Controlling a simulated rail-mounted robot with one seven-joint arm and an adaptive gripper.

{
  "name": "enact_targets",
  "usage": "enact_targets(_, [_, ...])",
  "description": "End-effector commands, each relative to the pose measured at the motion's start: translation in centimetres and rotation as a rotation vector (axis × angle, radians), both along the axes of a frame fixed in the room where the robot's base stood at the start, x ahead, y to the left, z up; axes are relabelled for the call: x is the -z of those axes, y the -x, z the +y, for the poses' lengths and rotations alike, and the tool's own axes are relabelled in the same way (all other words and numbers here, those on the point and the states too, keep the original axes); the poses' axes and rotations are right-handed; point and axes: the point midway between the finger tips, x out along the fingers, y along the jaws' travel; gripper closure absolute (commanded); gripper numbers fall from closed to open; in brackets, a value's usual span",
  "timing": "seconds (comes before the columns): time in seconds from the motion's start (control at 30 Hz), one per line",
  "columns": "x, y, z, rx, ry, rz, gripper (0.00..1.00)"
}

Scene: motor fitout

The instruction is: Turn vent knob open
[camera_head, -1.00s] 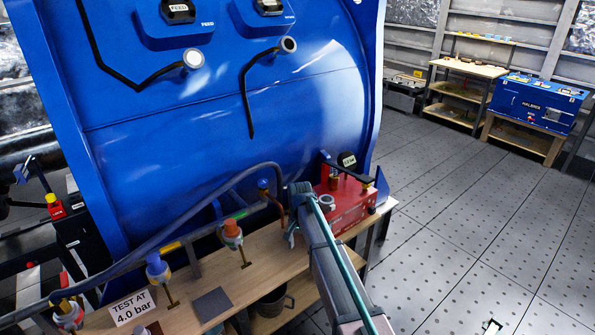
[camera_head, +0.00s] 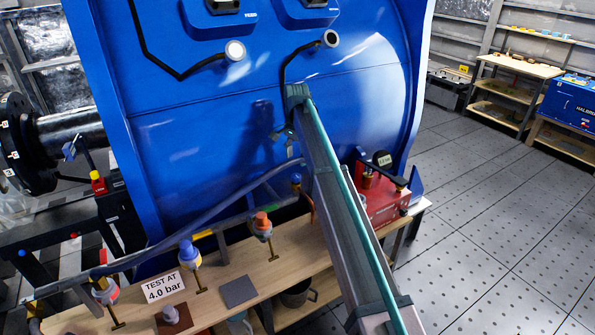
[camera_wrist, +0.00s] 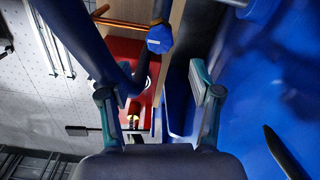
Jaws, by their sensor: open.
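My gripper (camera_head: 284,136) is open and empty in front of the blue tank, above and left of the red pump box (camera_head: 392,207). In the wrist view, its two fingers (camera_wrist: 159,94) are spread wide. Between and beyond them are a blue faceted knob (camera_wrist: 160,38) and the red box (camera_wrist: 122,56) with a brass fitting (camera_wrist: 133,112). The same blue knob (camera_head: 296,178) shows small by the hose end in the head view. No label marks which part is the vent knob. My arm hides part of the red box.
The blue tank (camera_head: 230,120) fills the back. A wooden bench (camera_head: 215,300) holds upright valves with blue (camera_head: 187,250) and orange (camera_head: 262,222) tops and a "TEST AT 4.0 bar" sign (camera_head: 165,286). A grey hose (camera_head: 150,258) runs above the bench. Open floor lies right.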

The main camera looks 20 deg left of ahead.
Motion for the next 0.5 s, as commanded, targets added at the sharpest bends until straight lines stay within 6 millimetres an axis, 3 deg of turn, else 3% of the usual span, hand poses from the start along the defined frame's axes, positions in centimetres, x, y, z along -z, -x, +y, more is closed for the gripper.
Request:
enact_targets(0.3, [5.0,0.1,-0.1,-0.001,0.001,0.002,0.36])
enact_targets(0.5, [6.8,0.0,-0.1,-0.001,0.001,0.000,0.36])
